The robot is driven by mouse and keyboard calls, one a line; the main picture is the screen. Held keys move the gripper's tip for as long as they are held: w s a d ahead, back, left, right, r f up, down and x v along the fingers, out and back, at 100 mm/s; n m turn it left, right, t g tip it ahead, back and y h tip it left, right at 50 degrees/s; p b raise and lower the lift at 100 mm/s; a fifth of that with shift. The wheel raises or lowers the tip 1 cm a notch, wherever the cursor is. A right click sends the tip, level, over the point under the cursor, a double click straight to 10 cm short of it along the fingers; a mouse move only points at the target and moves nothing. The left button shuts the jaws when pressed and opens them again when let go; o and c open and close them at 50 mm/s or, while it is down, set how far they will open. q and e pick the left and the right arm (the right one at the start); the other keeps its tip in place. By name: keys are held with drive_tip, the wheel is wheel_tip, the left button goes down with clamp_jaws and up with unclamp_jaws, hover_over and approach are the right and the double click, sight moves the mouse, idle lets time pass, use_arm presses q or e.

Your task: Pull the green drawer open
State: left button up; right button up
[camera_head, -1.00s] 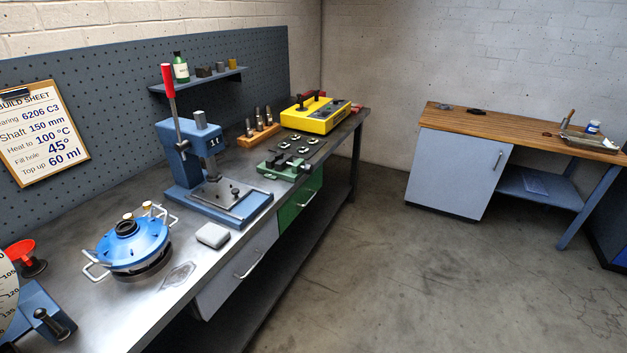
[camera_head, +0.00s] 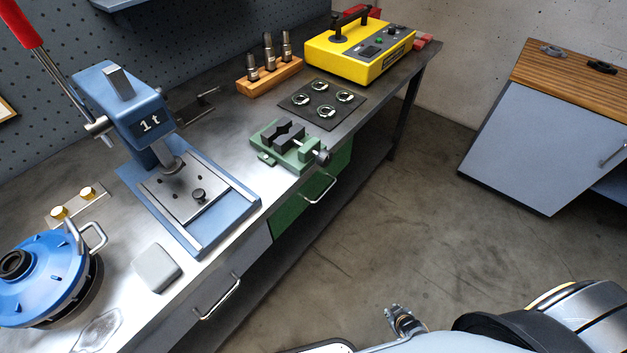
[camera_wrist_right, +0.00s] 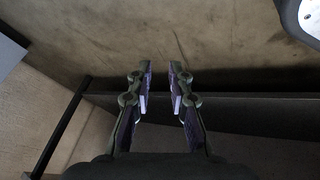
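The green drawer (camera_head: 290,216) is set under the near edge of the workbench, below the green vise. Its front looks flush with the bench, and its silver bar handle (camera_head: 320,188) faces the open floor. My right gripper (camera_head: 394,314) is low at the bottom of the head view, right of the drawer and well apart from the handle. In the right wrist view the gripper (camera_wrist_right: 161,78) is empty, its two fingers parallel with a gap between them. My left gripper is not in view.
A grey drawer (camera_head: 208,311) with a bar handle sits left of the green one. The green vise (camera_head: 289,146) stands above it at the bench edge. A lower shelf runs beneath. Open floor (camera_head: 410,230) lies between the bench and a wood-topped cabinet (camera_head: 540,140).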

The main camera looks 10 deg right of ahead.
drive_tip(key=w+d+r+n+t+y+b, duration=0.1)
drive_tip(key=w+r+n+t+b, duration=0.3)
drive_tip(key=w, duration=0.7)
drive_tip(key=w+d+r+n+t+y+b, duration=0.1)
drive_tip(key=w+d+r+n+t+b, duration=0.2)
drive_tip(key=w, duration=0.7)
drive_tip(key=n+t+y+b, duration=0.3)
drive_tip(key=n+y+b, duration=0.75)
drive_tip(key=n, duration=0.55)
approach(326, 190)
drive_tip(key=shift+t+y, duration=0.4)
drive_tip(key=shift+y, duration=0.25)
drive_tip(key=x, duration=0.3)
drive_tip(key=f+p+x, duration=0.1)
drive_tip(key=x, duration=0.2)
drive_tip(key=f+x, duration=0.1)
drive_tip(key=x, duration=0.3)
drive_tip(key=shift+w+r+p, duration=0.1)
drive_tip(key=shift+w+p, duration=0.05)
drive_tip(key=shift+p, duration=0.15)
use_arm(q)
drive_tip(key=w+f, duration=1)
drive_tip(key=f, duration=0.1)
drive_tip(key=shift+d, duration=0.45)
use_arm(e)
drive_tip(key=shift+a, duration=0.1)
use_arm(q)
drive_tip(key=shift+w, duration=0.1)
use_arm(e)
drive_tip(key=shift+c, duration=0.5)
